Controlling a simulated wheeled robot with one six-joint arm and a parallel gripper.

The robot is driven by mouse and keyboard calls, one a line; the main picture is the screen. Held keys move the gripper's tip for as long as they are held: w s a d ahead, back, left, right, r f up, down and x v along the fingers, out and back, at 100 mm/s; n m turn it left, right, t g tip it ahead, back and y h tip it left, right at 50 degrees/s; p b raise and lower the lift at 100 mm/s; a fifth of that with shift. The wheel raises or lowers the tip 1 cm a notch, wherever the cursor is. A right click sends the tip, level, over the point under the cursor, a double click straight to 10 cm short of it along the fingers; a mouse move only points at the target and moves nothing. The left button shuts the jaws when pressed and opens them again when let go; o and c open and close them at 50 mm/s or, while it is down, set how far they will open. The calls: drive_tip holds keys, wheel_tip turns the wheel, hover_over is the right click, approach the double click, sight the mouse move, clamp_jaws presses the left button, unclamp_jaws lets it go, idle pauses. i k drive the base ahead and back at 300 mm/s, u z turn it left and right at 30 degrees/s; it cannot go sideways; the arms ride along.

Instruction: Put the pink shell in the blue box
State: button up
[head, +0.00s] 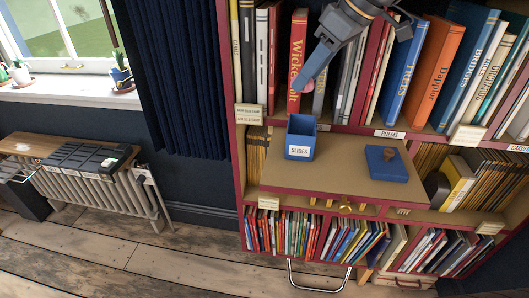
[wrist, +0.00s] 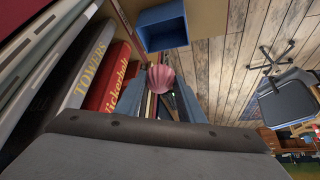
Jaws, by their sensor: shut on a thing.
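The pink shell (wrist: 161,77) is between the fingertips of my gripper (wrist: 162,90) in the wrist view. In the head view only a small pink part of the shell (head: 308,86) shows at the tip of my gripper (head: 306,82), in front of the upper row of books. My gripper is shut on the shell. The blue box (head: 293,138), labelled SLIDES, stands open on the pull-out shelf (head: 337,180), below the shell in the head view. In the wrist view the open blue box (wrist: 163,34) is just beyond the shell, apart from it.
A flat blue piece (head: 376,167) with a small brown object (head: 390,154) on it lies at the right of the pull-out shelf. The red Wickerbolt book (head: 297,58) and other tightly packed books stand close behind my gripper. The shelf middle is clear.

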sight(299, 148)
drive_tip(key=u, duration=1.95)
drive_tip(key=k, duration=0.65)
drive_tip(key=z, duration=1.45)
drive_tip(key=i, duration=0.5)
drive_tip(key=z, duration=0.05)
